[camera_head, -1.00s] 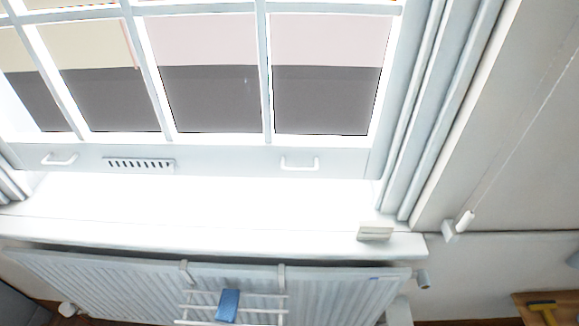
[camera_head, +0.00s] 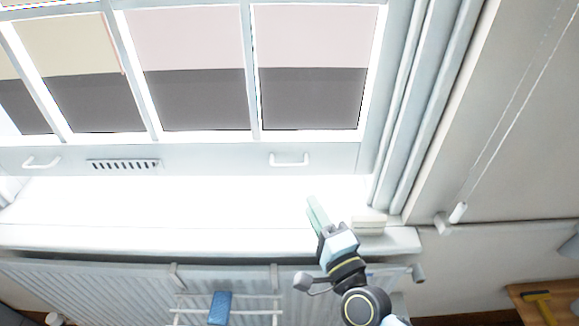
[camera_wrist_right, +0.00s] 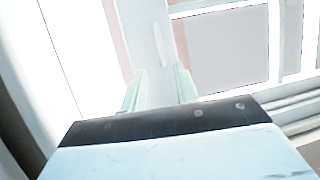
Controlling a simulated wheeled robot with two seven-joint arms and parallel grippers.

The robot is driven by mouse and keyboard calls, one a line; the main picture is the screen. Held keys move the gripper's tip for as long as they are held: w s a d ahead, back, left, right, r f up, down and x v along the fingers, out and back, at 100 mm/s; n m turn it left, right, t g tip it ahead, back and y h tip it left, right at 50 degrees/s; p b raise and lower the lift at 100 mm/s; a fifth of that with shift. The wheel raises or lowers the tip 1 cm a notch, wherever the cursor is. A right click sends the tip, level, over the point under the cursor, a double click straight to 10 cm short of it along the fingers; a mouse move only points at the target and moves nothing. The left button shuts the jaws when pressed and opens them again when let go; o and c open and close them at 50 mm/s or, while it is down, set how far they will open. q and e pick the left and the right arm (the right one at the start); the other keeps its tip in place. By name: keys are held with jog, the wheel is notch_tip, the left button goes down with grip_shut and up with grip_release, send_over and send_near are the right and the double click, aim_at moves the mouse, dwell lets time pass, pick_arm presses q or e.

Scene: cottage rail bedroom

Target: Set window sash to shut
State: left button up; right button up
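The white window sash (camera_head: 220,158) has a grid of panes and stands raised, with a bright open gap between its bottom rail and the sill. Two white pull handles sit on the rail, a right one (camera_head: 289,160) and a left one (camera_head: 41,163). My right gripper (camera_head: 316,209) is in front of the sill, below and slightly right of the right handle, apart from it. In the wrist view its two pale green fingers (camera_wrist_right: 160,88) are apart and empty, with the rail and a handle (camera_wrist_right: 159,44) beyond them. My left gripper is not in view.
The white sill (camera_head: 150,238) runs below the window, with a small pale block (camera_head: 369,225) just right of my right gripper. Below are a radiator (camera_head: 100,285) and a rack with a blue cloth (camera_head: 220,307). A blind cord (camera_head: 458,212) hangs at the right.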

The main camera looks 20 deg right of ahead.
aim_at(290, 166)
jog(key=w, duration=0.4)
jog(key=w+a+r, duration=0.1)
jog(key=w, duration=0.3)
jog(key=w+r+p, duration=0.1)
jog(key=w, duration=0.4)
jog(key=shift+a, duration=0.2)
grip_shut()
